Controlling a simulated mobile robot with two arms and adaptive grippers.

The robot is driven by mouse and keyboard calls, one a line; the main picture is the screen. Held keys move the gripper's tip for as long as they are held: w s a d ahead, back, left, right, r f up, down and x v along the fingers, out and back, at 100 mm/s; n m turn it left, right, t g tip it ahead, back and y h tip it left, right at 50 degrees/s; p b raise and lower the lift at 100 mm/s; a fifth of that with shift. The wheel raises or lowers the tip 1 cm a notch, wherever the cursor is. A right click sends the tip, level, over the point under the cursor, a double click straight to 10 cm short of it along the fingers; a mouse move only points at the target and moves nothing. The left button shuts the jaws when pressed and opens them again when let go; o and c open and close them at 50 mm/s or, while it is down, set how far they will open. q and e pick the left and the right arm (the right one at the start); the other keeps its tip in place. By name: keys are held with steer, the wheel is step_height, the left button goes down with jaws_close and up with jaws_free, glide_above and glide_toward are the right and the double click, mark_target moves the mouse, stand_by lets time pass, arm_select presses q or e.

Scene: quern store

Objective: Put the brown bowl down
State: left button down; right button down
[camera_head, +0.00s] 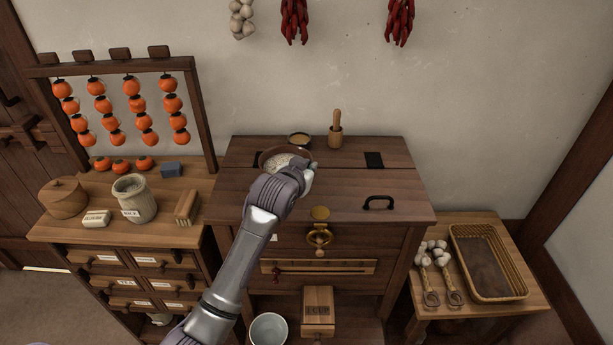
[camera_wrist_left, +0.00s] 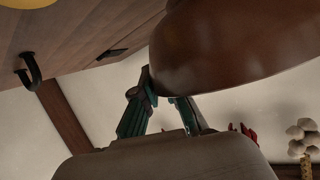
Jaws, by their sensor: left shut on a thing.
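I cannot tell whether the bowl touches the chest top. My right gripper is not in view.
The chest top's right half is mostly clear.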

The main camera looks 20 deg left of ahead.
arm_select(q)
step_height(320, 180, down, 4)
steer(key=shift+a+r+p, duration=0.1)
steer(key=shift+r+p, duration=0.1)
steer(key=shift+p, duration=0.4)
steer(key=shift+f, duration=0.2)
steer(key=shift+f, duration=0.15)
steer(key=c, duration=1.3)
jaws_free()
steer(key=shift+o, duration=0.2)
steer(key=b+v, duration=0.1)
steer(key=v, duration=1.1)
steer(key=shift+b, duration=0.4)
steer(key=shift+s, duration=0.1)
